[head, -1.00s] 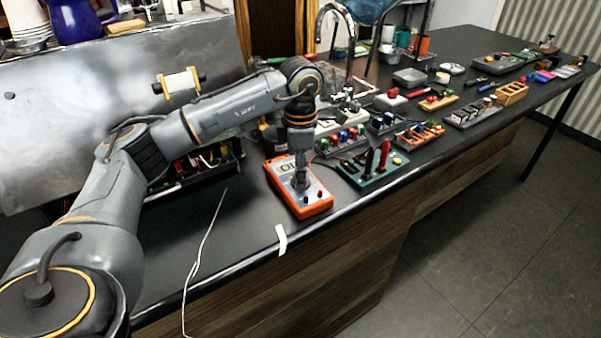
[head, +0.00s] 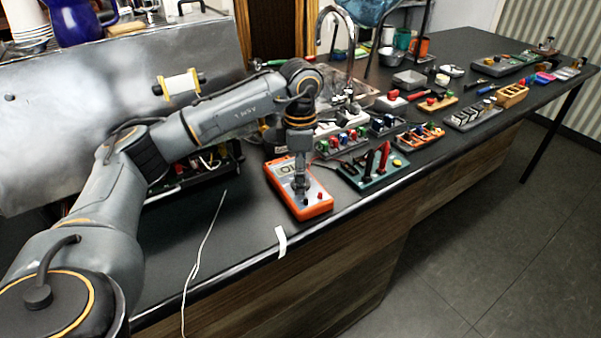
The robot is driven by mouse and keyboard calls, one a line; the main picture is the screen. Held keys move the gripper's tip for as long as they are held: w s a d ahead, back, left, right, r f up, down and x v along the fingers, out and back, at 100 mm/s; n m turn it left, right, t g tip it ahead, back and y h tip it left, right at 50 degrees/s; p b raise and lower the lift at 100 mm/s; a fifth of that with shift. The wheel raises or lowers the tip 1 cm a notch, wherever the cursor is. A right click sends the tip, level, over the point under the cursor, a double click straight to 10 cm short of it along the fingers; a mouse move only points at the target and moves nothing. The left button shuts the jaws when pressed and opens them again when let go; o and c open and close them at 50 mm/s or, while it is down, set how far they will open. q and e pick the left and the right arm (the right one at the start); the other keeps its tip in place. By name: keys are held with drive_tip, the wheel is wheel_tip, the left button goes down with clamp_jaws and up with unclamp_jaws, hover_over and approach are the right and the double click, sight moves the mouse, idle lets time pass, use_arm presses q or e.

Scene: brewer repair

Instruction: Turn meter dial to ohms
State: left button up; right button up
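The orange meter (head: 317,207) lies on the dark counter near its front edge, with a grey face, a display (head: 285,170) at its far end and red and dark knobs or jacks at its near end. My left gripper (head: 300,189) points down onto the middle of the meter's face, where the dial would be. The gripper hides the dial, so its setting cannot be seen. The fingers are too small and dark to tell whether they are open or shut, or touch the dial. My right gripper is not in view.
A green tray (head: 372,180) with red probes stands right of the meter. Several tool and part holders line the counter beyond. A brewer with an open bay and wires (head: 212,160) is at left. A white cable (head: 205,240) and white strip (head: 281,241) lie in front.

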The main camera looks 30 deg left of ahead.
use_arm(q)
wheel_tip(320, 180, up, 12)
idle(0.6)
drive_tip(key=shift+f, duration=0.1)
idle(0.4)
